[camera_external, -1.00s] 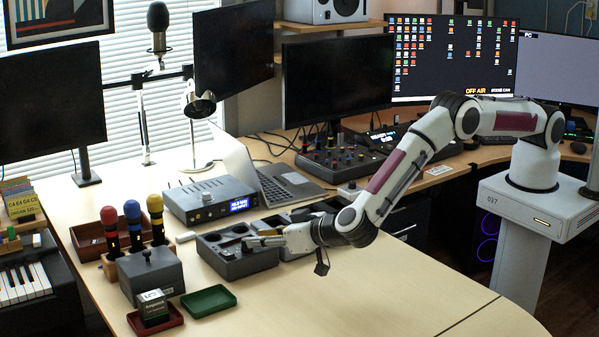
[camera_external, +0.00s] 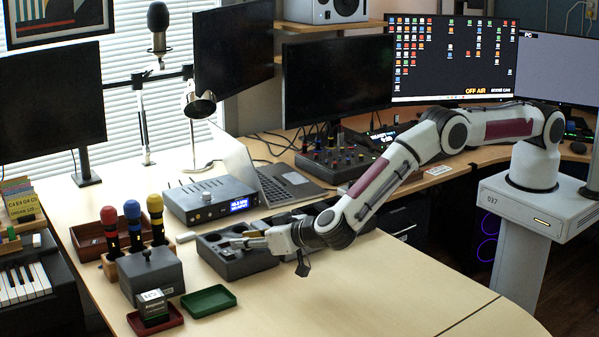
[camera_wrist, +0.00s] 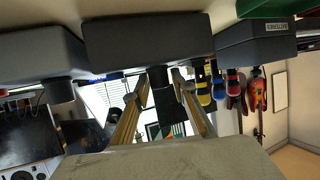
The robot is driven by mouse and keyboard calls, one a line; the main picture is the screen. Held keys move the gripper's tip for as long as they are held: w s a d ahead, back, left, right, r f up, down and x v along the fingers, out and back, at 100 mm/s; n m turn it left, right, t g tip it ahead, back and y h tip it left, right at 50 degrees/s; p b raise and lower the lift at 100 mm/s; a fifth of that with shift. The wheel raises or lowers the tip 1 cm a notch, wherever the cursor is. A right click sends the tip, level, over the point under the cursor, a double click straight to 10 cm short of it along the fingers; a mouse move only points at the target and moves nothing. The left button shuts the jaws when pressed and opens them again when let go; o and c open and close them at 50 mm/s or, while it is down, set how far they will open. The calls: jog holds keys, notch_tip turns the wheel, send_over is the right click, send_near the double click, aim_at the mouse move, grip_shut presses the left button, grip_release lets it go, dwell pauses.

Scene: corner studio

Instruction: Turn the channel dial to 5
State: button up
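A low dark grey box (camera_external: 238,264) with round features on top stands mid-table in the external view. My gripper (camera_external: 236,241) reaches over its top from the right. In the upside-down wrist view, the same box (camera_wrist: 150,38) appears to be the middle one, with a dark knob (camera_wrist: 158,76). I cannot tell for sure that this knob is the channel dial. My gripper (camera_wrist: 163,84) is open, its two fingers on either side of the knob. Whether they touch it is unclear. No channel number on the dial is readable.
A grey box with a top knob (camera_external: 150,277), a red tray (camera_external: 171,321) and a green tray (camera_external: 208,302) stand to the left. Microphones with coloured heads (camera_external: 132,211) and a blue-display unit (camera_external: 198,205) are behind. The right front tabletop (camera_external: 370,290) is clear.

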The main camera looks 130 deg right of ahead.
grip_shut()
jog(key=shift+w+d+r+m+g, duration=0.1)
jog(key=shift+w+r+m+g, duration=0.15)
jog(key=shift+m+g, duration=0.2)
jog(key=shift+m+g+h, duration=0.3)
jog(key=shift+m+g, duration=0.05)
jog(key=shift+s+a+f, duration=0.1)
jog(key=shift+a, duration=0.15)
dwell(0.4)
grip_release()
jog(key=shift+s, duration=0.1)
jog(key=shift+d+f, duration=0.1)
